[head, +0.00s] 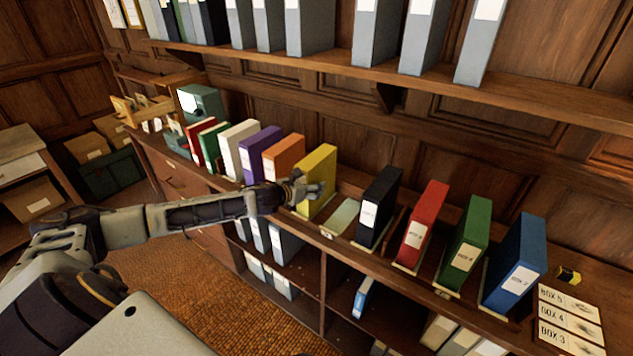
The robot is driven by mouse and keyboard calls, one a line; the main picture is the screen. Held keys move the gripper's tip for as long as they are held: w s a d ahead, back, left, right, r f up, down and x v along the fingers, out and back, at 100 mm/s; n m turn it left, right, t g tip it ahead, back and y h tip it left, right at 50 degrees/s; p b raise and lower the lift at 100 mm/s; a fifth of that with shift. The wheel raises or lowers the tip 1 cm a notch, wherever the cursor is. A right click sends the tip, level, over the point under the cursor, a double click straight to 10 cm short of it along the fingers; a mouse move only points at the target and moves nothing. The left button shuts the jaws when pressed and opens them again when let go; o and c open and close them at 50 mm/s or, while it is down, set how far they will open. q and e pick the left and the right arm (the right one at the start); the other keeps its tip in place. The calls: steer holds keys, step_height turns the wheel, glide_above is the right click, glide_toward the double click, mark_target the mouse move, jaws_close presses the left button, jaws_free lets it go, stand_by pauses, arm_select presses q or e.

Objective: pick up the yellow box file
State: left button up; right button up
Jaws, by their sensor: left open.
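The yellow box file (321,168) stands upright on the long wooden shelf top, between the orange box file (284,158) and an empty pale slot. My left gripper (309,190) is open at its front. Its fingers cover the lower front of the yellow file, and I cannot tell whether they touch it. My right gripper is not in view.
Right of the pale empty slot (340,216) stand black (379,203), red (424,222), green (469,243) and blue (518,262) files. White, purple and other files stand to the left. An upper shelf (350,70) with grey files overhangs behind. Label cards (570,315) lie at the right end.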

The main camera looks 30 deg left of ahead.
mark_target(314, 158)
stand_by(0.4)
arm_select(q)
steer(key=c, duration=1.5)
steer(key=shift+r, duration=0.1)
steer(key=shift+c, duration=0.7)
steer(key=shift+r, duration=0.15)
steer(key=shift+r+p, duration=0.35)
steer(key=shift+r, duration=4.55)
jaws_close()
